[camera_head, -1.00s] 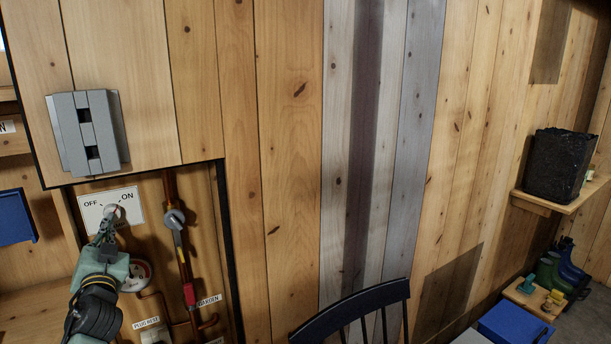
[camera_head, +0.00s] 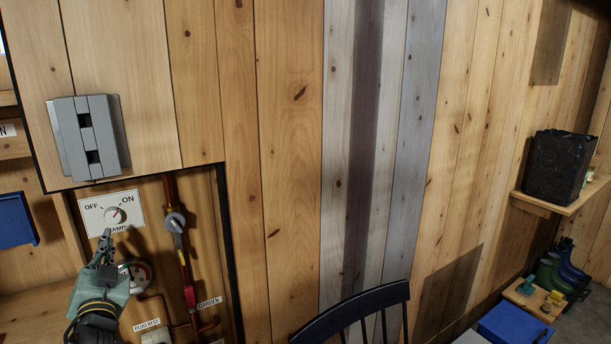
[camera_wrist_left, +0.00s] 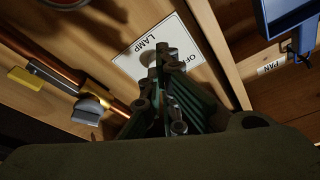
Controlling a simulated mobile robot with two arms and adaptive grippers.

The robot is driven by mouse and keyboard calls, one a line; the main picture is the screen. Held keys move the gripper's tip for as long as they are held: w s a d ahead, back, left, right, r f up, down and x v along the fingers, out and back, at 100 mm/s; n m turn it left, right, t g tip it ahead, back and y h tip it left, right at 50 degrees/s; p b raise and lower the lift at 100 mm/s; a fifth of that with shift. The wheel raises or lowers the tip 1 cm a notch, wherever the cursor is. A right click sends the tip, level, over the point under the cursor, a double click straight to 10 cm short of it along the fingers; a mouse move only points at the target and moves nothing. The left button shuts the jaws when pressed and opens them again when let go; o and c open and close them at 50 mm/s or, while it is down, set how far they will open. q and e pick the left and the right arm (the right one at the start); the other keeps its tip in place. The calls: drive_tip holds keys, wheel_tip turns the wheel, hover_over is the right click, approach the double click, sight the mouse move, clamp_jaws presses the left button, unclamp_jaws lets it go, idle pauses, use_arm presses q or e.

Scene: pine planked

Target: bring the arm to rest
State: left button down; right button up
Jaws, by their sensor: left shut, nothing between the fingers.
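My left gripper (camera_head: 104,243) is at the lower left of the head view, just below the white lamp plate (camera_head: 97,211). It is shut and empty, its fingertips apart from the round lamp knob (camera_head: 113,215). The knob's red mark points up and right, toward ON. In the left wrist view the shut fingers (camera_wrist_left: 160,62) overlap the lamp plate (camera_wrist_left: 135,62) and hide part of it. My right gripper is not in view.
A grey valve knob (camera_head: 175,223) on a copper pipe and a round gauge (camera_head: 136,273) are close beside my left gripper. A grey box (camera_head: 88,137) is fixed above. A dark chair (camera_head: 355,312) stands at lower middle.

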use_arm(q)
drive_tip(key=s+d+f+g+h, duration=0.1)
drive_tip(key=d+f+g, duration=0.1)
drive_tip(key=f, duration=1)
drive_tip(key=s+d+f+m+g+h, duration=0.1)
drive_tip(key=s+d+f+g+h, duration=0.1)
drive_tip(key=f, duration=1.1)
drive_tip(key=s+d+f+g+h, duration=0.1)
drive_tip(key=d+f+g, duration=0.1)
drive_tip(key=f, duration=1)
drive_tip(key=s+d+f+g+h+b, duration=0.1)
drive_tip(key=s+d+f+g, duration=0.1)
drive_tip(key=s+f, duration=0.75)
drive_tip(key=s+d+f+g+h, duration=0.1)
drive_tip(key=s+d+f+g, duration=0.15)
drive_tip(key=s+f, duration=0.65)
drive_tip(key=s+d+f+g, duration=0.2)
drive_tip(key=s+f, duration=0.5)
drive_tip(key=s, duration=0.4)
drive_tip(key=s+d+f+g+h, duration=0.1)
drive_tip(key=s+d+f, duration=0.3)
drive_tip(key=s, duration=0.8)
drive_tip(key=s+d+f+g+h, duration=0.1)
drive_tip(key=s+d+f+g, duration=0.2)
drive_tip(key=s+f, duration=0.6)
drive_tip(key=s+g, duration=0.1)
drive_tip(key=s, duration=0.2)
drive_tip(key=shift+d+f+b, duration=0.15)
drive_tip(key=shift+f+b, duration=0.15)
drive_tip(key=shift+w, duration=0.1)
